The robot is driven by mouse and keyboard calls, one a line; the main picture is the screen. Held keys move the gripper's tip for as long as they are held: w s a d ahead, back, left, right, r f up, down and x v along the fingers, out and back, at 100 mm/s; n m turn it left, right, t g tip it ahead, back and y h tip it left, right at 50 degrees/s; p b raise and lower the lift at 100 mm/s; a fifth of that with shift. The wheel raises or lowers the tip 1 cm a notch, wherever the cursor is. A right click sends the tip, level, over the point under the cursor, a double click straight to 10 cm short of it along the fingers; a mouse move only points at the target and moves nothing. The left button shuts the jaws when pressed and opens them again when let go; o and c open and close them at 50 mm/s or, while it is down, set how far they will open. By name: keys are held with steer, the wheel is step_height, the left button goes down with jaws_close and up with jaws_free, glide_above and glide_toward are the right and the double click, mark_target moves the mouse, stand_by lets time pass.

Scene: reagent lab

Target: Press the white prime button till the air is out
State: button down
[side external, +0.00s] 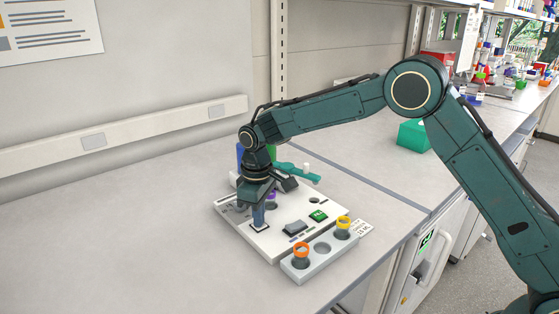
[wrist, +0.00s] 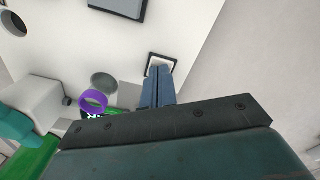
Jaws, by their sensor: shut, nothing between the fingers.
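The white prime button (wrist: 155,69) sits in a dark square frame on a white panel; in the wrist view my fingertips cover part of it. My gripper (side external: 258,223) points down at the near left part of the white device (side external: 270,246), its blue fingers closed together with nothing between them. In the wrist view the shut fingers (wrist: 160,76) end over the button. Whether the tips touch it or press it down, I cannot tell. No air or liquid line can be made out.
A purple ring (wrist: 92,99) lies close to the fingers. A rack with an orange-ringed (side external: 302,249) and a yellow-ringed holder (side external: 343,223) stands in front. Bench left is clear.

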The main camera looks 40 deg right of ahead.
stand_by(0.4)
steer(key=shift+r, duration=3.45)
